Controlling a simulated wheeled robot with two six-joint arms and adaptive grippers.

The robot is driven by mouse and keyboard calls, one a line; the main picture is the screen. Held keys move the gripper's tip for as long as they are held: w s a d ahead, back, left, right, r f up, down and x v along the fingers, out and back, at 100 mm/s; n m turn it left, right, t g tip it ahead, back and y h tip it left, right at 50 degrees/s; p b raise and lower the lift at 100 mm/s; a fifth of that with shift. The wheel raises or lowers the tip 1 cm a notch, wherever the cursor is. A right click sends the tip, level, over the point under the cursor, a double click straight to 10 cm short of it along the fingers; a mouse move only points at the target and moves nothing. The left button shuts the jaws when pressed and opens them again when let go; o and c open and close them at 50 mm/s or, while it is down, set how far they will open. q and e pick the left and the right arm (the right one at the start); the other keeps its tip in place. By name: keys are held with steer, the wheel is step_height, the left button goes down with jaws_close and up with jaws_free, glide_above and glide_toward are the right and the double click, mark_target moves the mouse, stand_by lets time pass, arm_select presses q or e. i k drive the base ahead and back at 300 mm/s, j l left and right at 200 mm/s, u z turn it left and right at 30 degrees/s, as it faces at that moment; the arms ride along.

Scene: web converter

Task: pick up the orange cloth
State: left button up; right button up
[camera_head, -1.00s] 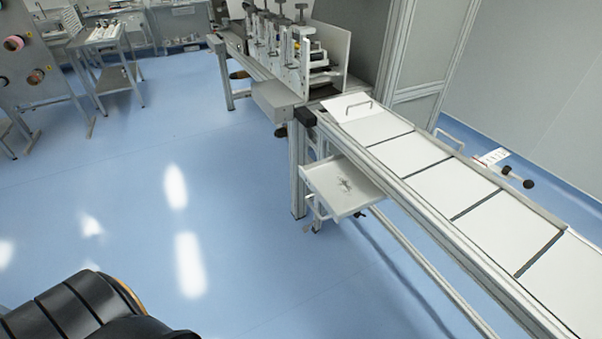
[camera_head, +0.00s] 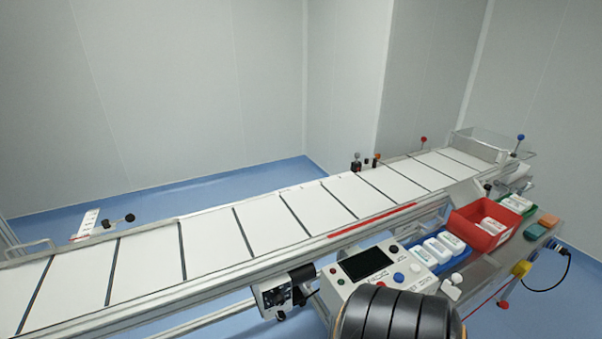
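A small orange piece (camera_head: 548,220), which looks like the folded orange cloth, lies at the far right end of the side shelf beside the conveyor. A teal piece (camera_head: 535,232) of similar size lies right in front of it. Both are small in the picture, so their folds cannot be made out. Neither of my grippers is in view. Only a dark, ribbed part of my arm shows at the bottom, well to the left of the orange piece.
A long white conveyor (camera_head: 265,226) crosses the view. Along its near side are a control panel (camera_head: 375,275) with a screen, a blue tray (camera_head: 459,260) with white packs, a red bin (camera_head: 457,222) and a yellow object (camera_head: 521,268). A black cable (camera_head: 566,272) hangs at right.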

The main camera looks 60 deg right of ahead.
mark_target(548, 220)
steer(key=z, duration=3.7)
steer(key=i+l, duration=0.4)
steer(key=i+j+u, duration=0.05)
steer(key=i, duration=0.05)
